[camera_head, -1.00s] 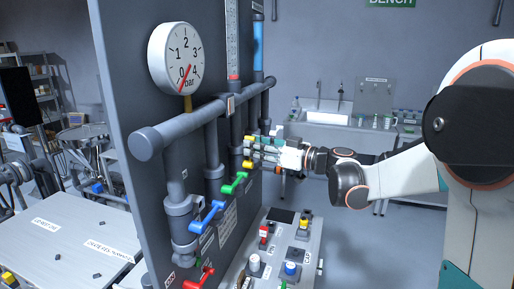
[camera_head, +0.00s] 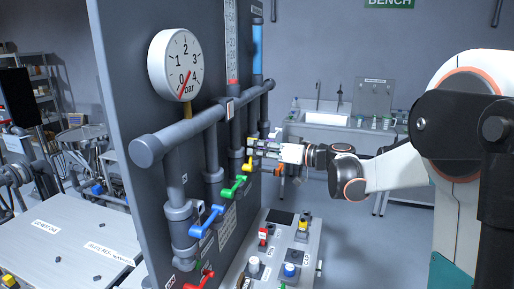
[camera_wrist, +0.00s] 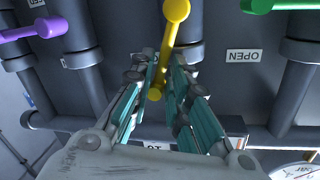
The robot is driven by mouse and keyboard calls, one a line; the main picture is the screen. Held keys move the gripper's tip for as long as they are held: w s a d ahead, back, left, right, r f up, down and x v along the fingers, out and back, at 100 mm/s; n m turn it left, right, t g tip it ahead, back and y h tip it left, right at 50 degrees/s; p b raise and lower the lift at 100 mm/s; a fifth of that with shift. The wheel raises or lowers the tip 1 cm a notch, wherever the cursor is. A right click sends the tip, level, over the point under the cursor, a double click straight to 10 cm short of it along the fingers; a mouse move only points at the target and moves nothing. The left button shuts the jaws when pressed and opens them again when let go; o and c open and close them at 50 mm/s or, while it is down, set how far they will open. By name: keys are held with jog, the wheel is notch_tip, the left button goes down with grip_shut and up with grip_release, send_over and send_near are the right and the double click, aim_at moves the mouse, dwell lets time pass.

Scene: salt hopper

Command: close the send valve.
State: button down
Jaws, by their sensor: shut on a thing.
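My gripper (camera_head: 258,149) is at the panel's yellow valve handle (camera_head: 247,166). In the wrist view the yellow lever (camera_wrist: 169,45) runs down from its round hub at the top edge, and its end lies between my gripper's fingers (camera_wrist: 157,85). The gripper is shut on that lever. I cannot read which handle is marked as the send valve.
A green handle (camera_head: 234,187) and a blue handle (camera_head: 207,220) are nearer on the panel, with a red one (camera_head: 200,279) lower. A purple handle (camera_wrist: 48,28) is on the yellow lever's other side. A control box (camera_head: 270,250) stands below. A pressure gauge (camera_head: 175,64) is above.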

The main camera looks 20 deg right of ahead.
jog(key=w+d+f+m+g, duration=0.2)
jog(key=f+m, duration=0.4)
jog(key=m, duration=0.6)
jog(key=shift+w+d+g+y, duration=0.35)
jog(key=shift+w+g, duration=0.25)
jog(key=shift+w, duration=0.45)
jog(key=c, duration=1.7)
grip_release()
jog(key=shift+f, duration=0.1)
jog(key=shift+d, duration=0.1)
jog(key=v, duration=1.2)
